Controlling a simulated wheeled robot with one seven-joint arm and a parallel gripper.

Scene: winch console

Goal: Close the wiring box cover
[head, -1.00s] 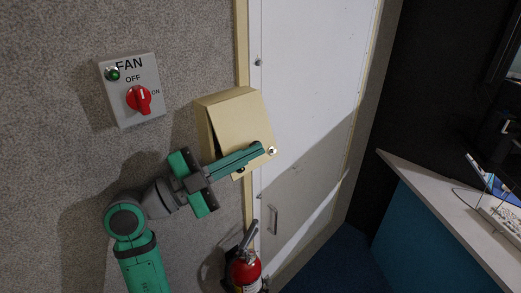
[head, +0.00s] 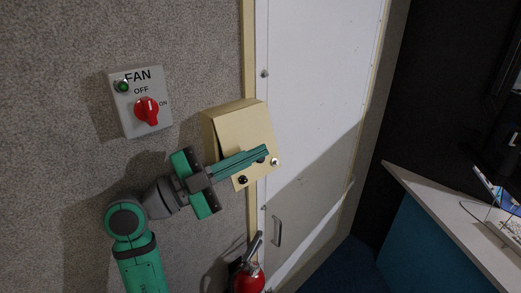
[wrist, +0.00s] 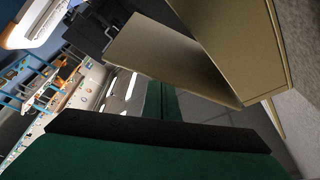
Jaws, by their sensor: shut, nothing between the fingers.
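The wiring box (head: 210,133) is a beige box on the grey wall beside the door frame. Its cover (head: 251,122) stands partly open, its lower edge tilted out from the box with a dark gap at the left side. A dark round fitting and a bright one sit near the cover's lower edge. My gripper (head: 265,152) is shut and empty, its fingers lying across the front of the lower cover; I cannot tell whether they touch. In the wrist view the cover (wrist: 165,60) and box (wrist: 240,40) are just beyond the fingers (wrist: 161,100).
A fan switch box (head: 139,101) with a red knob is on the wall to the upper left. A white door (head: 310,80) with a handle is to the right. A red fire extinguisher (head: 248,279) hangs below. A desk (head: 450,215) stands at the far right.

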